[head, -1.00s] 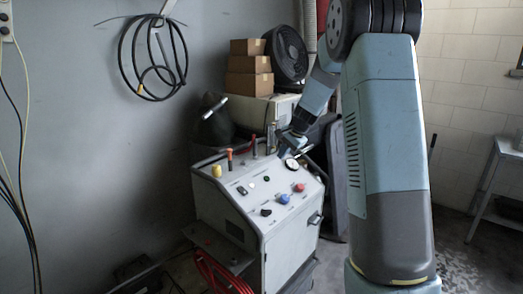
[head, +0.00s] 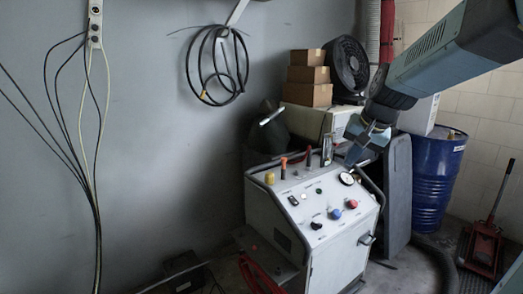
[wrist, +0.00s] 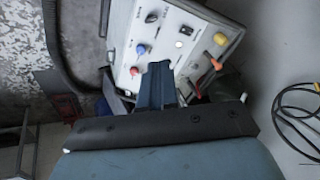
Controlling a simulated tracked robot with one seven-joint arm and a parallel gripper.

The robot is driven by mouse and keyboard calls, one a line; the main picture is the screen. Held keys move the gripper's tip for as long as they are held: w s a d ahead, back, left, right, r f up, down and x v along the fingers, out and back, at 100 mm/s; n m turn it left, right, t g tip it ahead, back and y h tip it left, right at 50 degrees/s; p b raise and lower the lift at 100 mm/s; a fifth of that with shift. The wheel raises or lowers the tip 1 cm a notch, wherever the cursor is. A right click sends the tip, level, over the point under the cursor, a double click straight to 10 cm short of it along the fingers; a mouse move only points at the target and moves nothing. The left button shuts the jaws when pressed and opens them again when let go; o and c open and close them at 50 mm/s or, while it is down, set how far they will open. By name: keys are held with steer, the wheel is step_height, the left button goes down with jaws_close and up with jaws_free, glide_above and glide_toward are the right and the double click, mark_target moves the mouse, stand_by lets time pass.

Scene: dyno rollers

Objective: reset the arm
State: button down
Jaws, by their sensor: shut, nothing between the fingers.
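My gripper (head: 357,154) is near the back right edge of the control console (head: 292,225) in the head view, close to the round gauge (head: 346,179). Its fingers are shut with nothing between them. In the wrist view my gripper (wrist: 157,68) points at the console's sloped panel (wrist: 165,18), and the fingers cover part of it. My arm comes in from the upper right of the head view. Whether the fingertips touch the console cannot be told.
Stacked boxes (head: 308,75) and a black fan (head: 346,66) stand behind the console. A blue drum (head: 437,175) and a red floor jack (head: 484,247) are at the right. A coiled cable (head: 217,65) hangs on the left wall. The left side has free room.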

steer(key=s+n+h, duration=0.2)
steer(key=s+n, duration=0.2)
steer(key=s, duration=1.6)
steer(key=shift+s+f+n+t, duration=0.2)
steer(key=shift+f+n+t, duration=0.1)
steer(key=shift+f+t, duration=0.1)
